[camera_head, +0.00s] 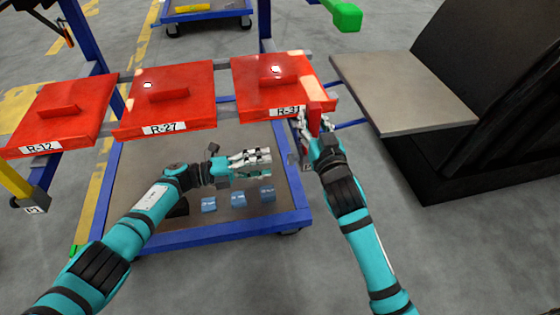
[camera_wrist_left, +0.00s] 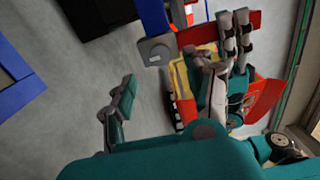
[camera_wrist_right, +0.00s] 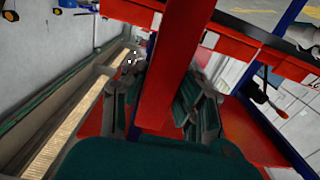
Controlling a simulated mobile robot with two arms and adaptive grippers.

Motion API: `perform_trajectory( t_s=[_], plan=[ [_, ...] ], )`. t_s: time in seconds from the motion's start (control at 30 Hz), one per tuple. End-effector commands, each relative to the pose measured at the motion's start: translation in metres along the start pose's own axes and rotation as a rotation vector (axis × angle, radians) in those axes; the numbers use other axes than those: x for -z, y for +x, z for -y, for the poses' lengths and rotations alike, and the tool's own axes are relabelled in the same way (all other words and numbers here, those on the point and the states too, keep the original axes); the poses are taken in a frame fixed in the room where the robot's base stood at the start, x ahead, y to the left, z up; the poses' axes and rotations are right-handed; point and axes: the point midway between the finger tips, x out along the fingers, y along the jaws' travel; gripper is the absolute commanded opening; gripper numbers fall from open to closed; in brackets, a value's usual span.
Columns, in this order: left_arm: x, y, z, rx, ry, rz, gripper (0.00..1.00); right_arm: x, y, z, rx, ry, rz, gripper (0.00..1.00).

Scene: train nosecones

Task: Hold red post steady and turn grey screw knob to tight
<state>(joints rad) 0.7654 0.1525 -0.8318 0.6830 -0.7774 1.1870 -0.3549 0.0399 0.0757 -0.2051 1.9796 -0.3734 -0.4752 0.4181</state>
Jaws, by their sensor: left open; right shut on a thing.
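The red post (camera_head: 316,108) stands at the right front corner of the red panel marked R-31 (camera_head: 262,92). My right gripper (camera_head: 312,128) is shut on this post. In the right wrist view the post (camera_wrist_right: 165,85) runs upright between the two fingers. My left gripper (camera_head: 262,161) is open and empty, left of and below the post, over the cart. In the left wrist view its fingers (camera_wrist_left: 163,88) stand wide apart.
Red panels R-27 (camera_head: 165,97) and R-12 (camera_head: 60,115) stand left of R-31. A blue-framed cart (camera_head: 225,232) with several small blue pieces is below. A grey plate (camera_head: 405,92) and a black structure (camera_head: 490,80) stand at the right. Grey floor is clear in front.

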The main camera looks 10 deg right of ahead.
Motion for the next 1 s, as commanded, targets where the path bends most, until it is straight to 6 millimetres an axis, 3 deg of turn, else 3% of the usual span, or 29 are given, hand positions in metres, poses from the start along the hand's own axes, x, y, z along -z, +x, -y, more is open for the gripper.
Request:
perform_trajectory(
  t_s=[0.1,0.3,0.77,0.8,1.0],
  plan=[
    [0.000,-0.025,0.000,0.000,0.000,0.002,0.54,-0.001,0.000,0.000,0.000,0.001,0.001,0.00],
    [0.000,-0.049,0.000,0.001,-0.001,0.000,0.54,-0.001,0.000,0.000,0.001,0.001,0.001,0.00],
    [0.000,-0.054,0.000,0.001,-0.001,-0.001,0.54,-0.001,0.000,0.000,0.001,0.001,0.001,0.00],
    [0.000,-0.054,0.000,0.001,-0.001,-0.001,0.54,-0.001,0.000,0.000,0.001,0.001,0.001,0.30],
    [0.000,-0.053,0.000,0.001,0.000,-0.001,0.54,0.000,0.000,0.000,0.000,0.001,0.001,0.54]
  ],
)
